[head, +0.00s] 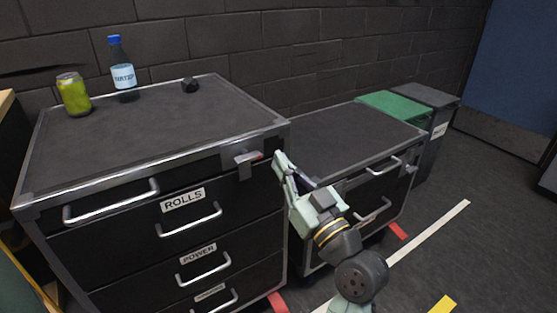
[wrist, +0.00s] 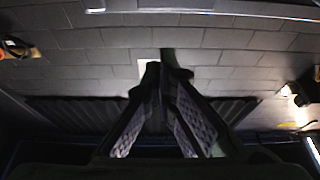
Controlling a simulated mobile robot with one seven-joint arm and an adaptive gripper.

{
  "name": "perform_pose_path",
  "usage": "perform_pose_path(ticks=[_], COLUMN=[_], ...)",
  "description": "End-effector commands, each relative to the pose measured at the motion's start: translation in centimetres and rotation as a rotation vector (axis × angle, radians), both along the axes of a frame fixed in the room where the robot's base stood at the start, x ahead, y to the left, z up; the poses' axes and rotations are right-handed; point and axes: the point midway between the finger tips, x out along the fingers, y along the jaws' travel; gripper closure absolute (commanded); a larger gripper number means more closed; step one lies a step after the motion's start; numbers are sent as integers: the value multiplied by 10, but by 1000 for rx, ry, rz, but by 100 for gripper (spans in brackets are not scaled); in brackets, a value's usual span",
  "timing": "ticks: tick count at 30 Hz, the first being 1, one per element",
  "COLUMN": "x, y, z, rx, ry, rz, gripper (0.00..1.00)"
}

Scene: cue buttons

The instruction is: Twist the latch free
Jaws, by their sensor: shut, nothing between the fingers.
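In the wrist view my gripper (wrist: 166,72) points at a block wall, and I cannot make out the latch there.
A green can (head: 73,95), a labelled bottle (head: 123,75) and a small dark knob (head: 190,85) stand on the cabinet top. A lower cabinet (head: 350,140) stands to the right, with a green-lidded bin behind. Floor at the right is open.

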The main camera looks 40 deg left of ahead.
Motion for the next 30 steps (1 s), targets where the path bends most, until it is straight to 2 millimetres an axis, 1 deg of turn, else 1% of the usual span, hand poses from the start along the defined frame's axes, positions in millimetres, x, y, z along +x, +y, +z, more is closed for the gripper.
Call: perform_pose_path(ticks=[1, 3, 12, 15, 18, 23, 30], x=[2, 7, 30, 30, 30, 31, 31], y=[9, 21, 77, 76, 75, 74, 74], z=[7, 13, 34, 9, -2, -11, -11], rx=[1, 3, 3, -4, -2, -1, 1], ry=[0, 0, 1, 5, 3, 1, -1], rz=[5, 6, 4, 1, 1, -1, -1], gripper=[100, 100, 100, 100, 100, 100, 100])
